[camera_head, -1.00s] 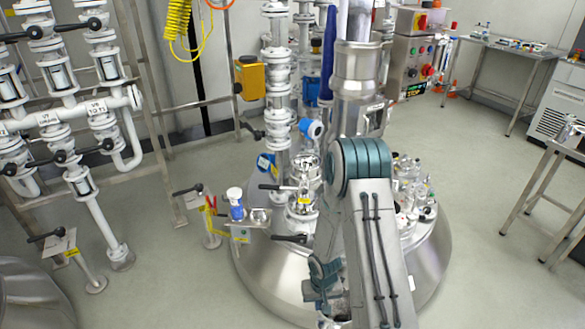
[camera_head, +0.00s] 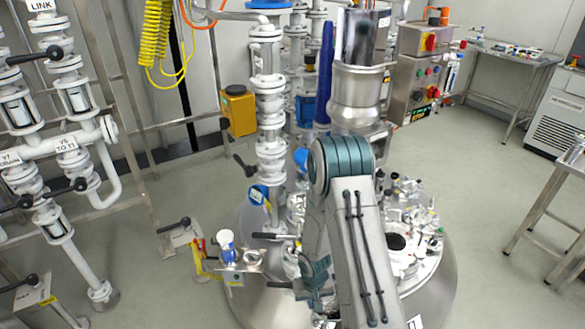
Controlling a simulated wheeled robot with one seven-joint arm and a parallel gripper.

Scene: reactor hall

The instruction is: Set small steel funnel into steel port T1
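The domed steel vessel lid (camera_head: 436,285) fills the lower middle of the head view, with several ports and fittings on top. A dark, open round port (camera_head: 396,242) shows on the lid just right of my arm; no T1 label is readable. A small steel round piece (camera_head: 253,257) sits on a side bracket left of my arm; it may be the small steel funnel, but I cannot tell for sure. My arm rises from the bottom edge, bends at a teal joint and comes down on the left. My gripper itself does not show clearly.
Upright white pipes (camera_head: 270,120) and a steel column (camera_head: 356,95) stand behind the lid. A blue-and-white fitting (camera_head: 227,245) stands on the bracket. A control box (camera_head: 415,70) is at upper right. Valve piping (camera_head: 62,145) lines the left. Open floor lies right of the vessel.

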